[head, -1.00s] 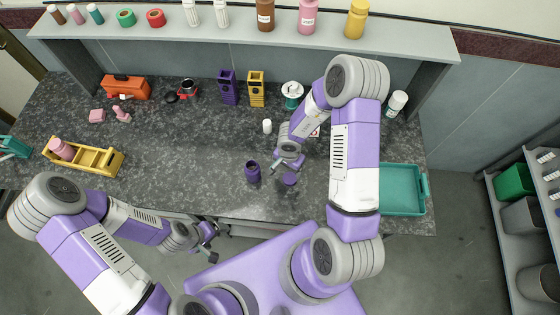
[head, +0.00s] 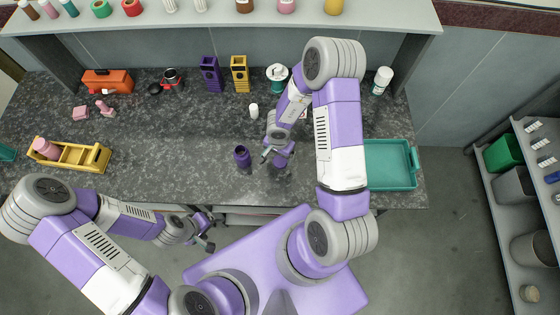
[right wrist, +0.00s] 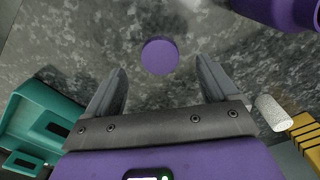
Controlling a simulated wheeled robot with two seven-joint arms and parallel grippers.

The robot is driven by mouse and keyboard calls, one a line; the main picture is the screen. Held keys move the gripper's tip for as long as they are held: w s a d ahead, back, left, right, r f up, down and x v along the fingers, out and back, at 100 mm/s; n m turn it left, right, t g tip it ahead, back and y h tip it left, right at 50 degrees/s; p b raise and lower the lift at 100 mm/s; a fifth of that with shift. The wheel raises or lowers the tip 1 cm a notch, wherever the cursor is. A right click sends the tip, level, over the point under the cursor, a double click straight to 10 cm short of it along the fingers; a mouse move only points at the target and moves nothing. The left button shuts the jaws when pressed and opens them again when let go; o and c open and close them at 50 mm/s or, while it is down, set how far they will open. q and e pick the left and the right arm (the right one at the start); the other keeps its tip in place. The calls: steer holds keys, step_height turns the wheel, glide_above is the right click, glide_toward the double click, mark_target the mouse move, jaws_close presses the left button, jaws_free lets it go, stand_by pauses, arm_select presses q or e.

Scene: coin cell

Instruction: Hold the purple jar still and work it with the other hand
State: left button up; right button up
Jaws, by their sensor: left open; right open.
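The purple jar (head: 242,156) stands upright on the dark counter, its dark mouth uncovered. It also shows at the top right edge of the right wrist view (right wrist: 278,10). A flat purple disc, apparently its lid (right wrist: 160,57), lies on the counter to the right of the jar. My right gripper (head: 276,156) is open and empty above the disc, which shows just beyond and between its fingertips in the right wrist view and is mostly hidden in the head view. My left gripper (head: 208,232) is open and empty in front of the counter's front edge, away from the jar.
A teal tray (head: 390,165) lies right of my right arm. A yellow carrier (head: 80,156) is at left.

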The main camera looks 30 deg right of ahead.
mark_target(279, 162)
step_height(279, 162, down, 5)
steer(key=shift+d+b, duration=0.1)
steer(key=shift+b, duration=1.15)
steer(key=shift+c, duration=0.3)
steer(key=c, duration=1.1)
step_height(279, 162, up, 10)
steer(key=p, duration=0.5)
steer(key=shift+r, duration=0.1)
